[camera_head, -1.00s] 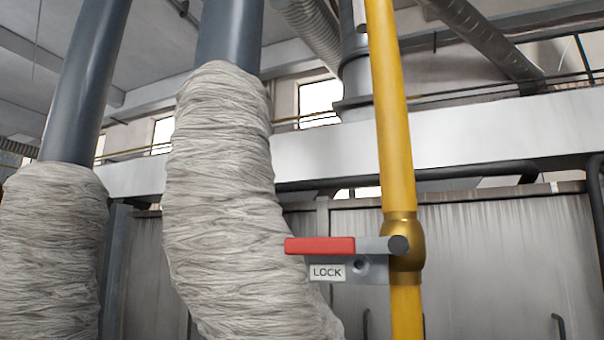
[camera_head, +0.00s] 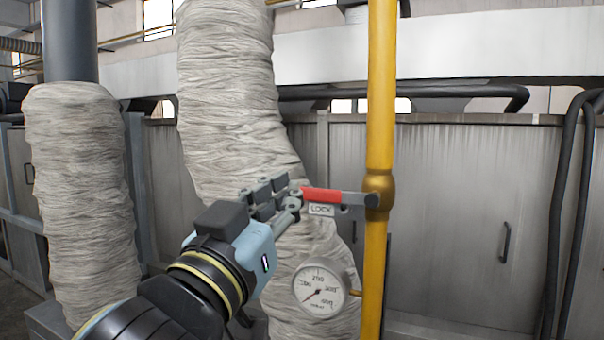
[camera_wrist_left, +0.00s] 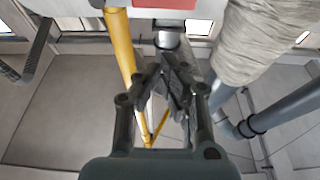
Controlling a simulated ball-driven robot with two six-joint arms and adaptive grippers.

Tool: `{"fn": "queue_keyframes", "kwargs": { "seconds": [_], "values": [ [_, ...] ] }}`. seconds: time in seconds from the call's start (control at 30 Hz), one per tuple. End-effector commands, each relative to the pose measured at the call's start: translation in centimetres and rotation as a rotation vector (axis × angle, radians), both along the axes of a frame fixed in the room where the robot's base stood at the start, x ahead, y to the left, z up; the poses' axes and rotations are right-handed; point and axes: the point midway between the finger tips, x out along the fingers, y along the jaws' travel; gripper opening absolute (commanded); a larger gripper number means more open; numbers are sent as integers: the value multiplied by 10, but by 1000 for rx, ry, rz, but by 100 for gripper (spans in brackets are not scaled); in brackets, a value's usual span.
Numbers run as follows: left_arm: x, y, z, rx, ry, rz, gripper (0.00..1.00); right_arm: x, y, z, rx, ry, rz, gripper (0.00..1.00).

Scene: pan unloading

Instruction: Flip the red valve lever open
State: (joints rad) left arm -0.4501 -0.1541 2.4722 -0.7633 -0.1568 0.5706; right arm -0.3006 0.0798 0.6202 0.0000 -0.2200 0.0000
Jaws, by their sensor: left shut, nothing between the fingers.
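The red valve lever (camera_head: 323,195) sticks out level to the left from the brass valve body (camera_head: 379,192) on a yellow vertical pipe (camera_head: 380,90). A plate marked LOCK (camera_head: 321,210) sits just below the red grip. My left gripper (camera_head: 292,196) is at the left end of the red grip, shut with nothing between its fingers. Whether it touches the lever I cannot tell. In the left wrist view the fingers (camera_wrist_left: 168,85) are together, and part of the red grip (camera_wrist_left: 165,4) shows at the top edge. My right gripper is not in view.
A round dial gauge (camera_head: 320,290) sits below the lever, beside the yellow pipe. A thick wrapped pipe (camera_head: 230,100) stands behind my left gripper, with another wrapped pipe (camera_head: 80,190) farther left. Grey panels (camera_head: 460,210) and black hoses (camera_head: 570,210) are at the right.

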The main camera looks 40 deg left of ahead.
Motion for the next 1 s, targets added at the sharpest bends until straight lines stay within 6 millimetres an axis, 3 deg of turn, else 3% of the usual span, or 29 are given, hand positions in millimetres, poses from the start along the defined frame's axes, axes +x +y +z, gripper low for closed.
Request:
{"fn": "queue_keyframes", "kwargs": {
  "seconds": [0.1, 0.57, 1.0],
  "values": [
    [-5, 2, 15, 1, -23, 7, 0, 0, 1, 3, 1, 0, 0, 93],
    [2, 3, 19, 4, -29, 5, 0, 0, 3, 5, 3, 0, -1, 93],
    [82, 22, 51, 4, -28, 7, 0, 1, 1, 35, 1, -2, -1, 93]
  ]
}}
